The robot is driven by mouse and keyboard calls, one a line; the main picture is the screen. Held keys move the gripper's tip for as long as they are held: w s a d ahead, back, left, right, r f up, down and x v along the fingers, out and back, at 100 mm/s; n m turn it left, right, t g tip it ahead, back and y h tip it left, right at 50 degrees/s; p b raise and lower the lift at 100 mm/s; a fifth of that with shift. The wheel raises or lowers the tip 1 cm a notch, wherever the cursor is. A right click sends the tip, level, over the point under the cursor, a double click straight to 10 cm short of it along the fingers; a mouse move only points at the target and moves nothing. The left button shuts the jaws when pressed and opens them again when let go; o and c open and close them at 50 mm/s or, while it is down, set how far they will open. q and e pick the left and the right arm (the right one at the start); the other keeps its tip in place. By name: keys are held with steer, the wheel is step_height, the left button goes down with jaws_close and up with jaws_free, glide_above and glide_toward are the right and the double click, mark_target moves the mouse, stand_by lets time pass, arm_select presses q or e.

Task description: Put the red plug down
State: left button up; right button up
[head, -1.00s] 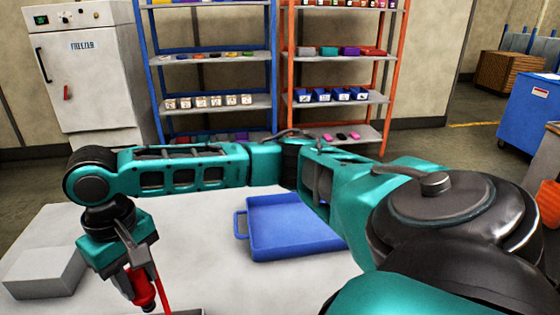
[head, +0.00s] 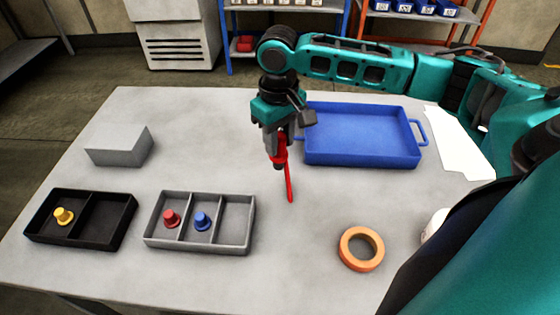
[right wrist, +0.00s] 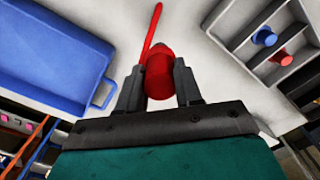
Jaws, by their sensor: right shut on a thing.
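My right gripper (head: 275,152) points down above the middle of the table. It is shut on the red plug (head: 281,149), which has a dark lower end and a long thin red strip reaching down beside it. In the right wrist view the red plug (right wrist: 159,75) sits between the two fingers (right wrist: 158,92), with the strip running away past it. The plug appears held above the table, apart from the trays. My left gripper is not in view.
A blue tray (head: 313,158) stands just right of the gripper. A grey tray (head: 198,248) holds small red and blue pegs; its right compartment is empty. A black tray (head: 75,243) holds a yellow peg.

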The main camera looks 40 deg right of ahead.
mark_target(279, 162)
steer(key=shift+f+b, duration=0.4)
steer(key=shift+f, duration=3)
steer(key=shift+f, duration=0.1)
steer(key=o, duration=1)
